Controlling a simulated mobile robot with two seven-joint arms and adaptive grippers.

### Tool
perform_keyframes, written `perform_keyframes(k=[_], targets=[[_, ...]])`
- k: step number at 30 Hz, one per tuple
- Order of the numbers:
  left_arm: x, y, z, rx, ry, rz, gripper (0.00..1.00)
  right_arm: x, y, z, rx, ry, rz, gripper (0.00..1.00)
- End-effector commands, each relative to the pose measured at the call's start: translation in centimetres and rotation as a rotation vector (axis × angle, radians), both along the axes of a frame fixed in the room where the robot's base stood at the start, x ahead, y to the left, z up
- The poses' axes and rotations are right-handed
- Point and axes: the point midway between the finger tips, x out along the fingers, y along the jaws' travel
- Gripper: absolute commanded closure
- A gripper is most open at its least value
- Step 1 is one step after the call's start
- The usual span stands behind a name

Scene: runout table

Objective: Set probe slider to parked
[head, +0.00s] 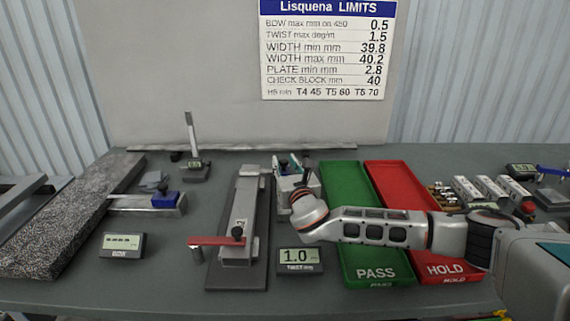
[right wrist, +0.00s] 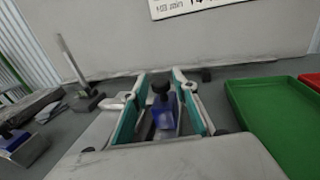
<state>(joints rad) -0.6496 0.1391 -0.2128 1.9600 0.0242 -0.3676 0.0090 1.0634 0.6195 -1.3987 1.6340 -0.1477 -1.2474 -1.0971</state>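A blue block with a black knob (right wrist: 162,118), which looks like the probe slider, shows in the right wrist view. My right gripper (right wrist: 160,108) has its teal-padded fingers on either side of it, with gaps showing, so it looks open. In the head view the right gripper (head: 291,165) points away toward the back of the table, just right of the long grey fixture (head: 247,205). The arm and gripper hide most of what is there, and the slider's position along its travel cannot be told. My left gripper is not in view.
A green PASS tray (head: 347,190) and a red HOLD tray (head: 399,180) lie under and beside my right arm. A display reading 1.0 (head: 300,261) stands in front. A post stand (head: 192,150), a blue-topped gauge (head: 160,202) and a granite slab (head: 75,215) are left.

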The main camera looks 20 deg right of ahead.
Motion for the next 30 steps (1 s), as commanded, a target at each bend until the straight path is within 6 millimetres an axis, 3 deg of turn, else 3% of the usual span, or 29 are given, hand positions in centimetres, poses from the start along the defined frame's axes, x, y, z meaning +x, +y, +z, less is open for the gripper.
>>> perform_keyframes(k=[1,3,11,17,24,30], targets=[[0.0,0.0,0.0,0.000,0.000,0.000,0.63,0.0,0.0,0.0,0.000,0.000,0.000,0.89],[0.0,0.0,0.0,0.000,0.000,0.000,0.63,0.0,0.0,0.0,0.000,0.000,0.000,1.00],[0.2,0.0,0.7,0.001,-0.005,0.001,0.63,0.8,-0.2,0.2,0.001,-0.002,-0.002,1.00],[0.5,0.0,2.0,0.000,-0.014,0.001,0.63,3.9,-1.1,0.2,0.001,-0.002,-0.004,1.00],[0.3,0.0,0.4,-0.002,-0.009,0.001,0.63,8.3,-2.4,-0.2,-0.001,-0.002,-0.003,1.00],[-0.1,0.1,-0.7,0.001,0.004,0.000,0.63,9.9,-2.8,-0.1,-0.001,-0.001,-0.001,1.00]])
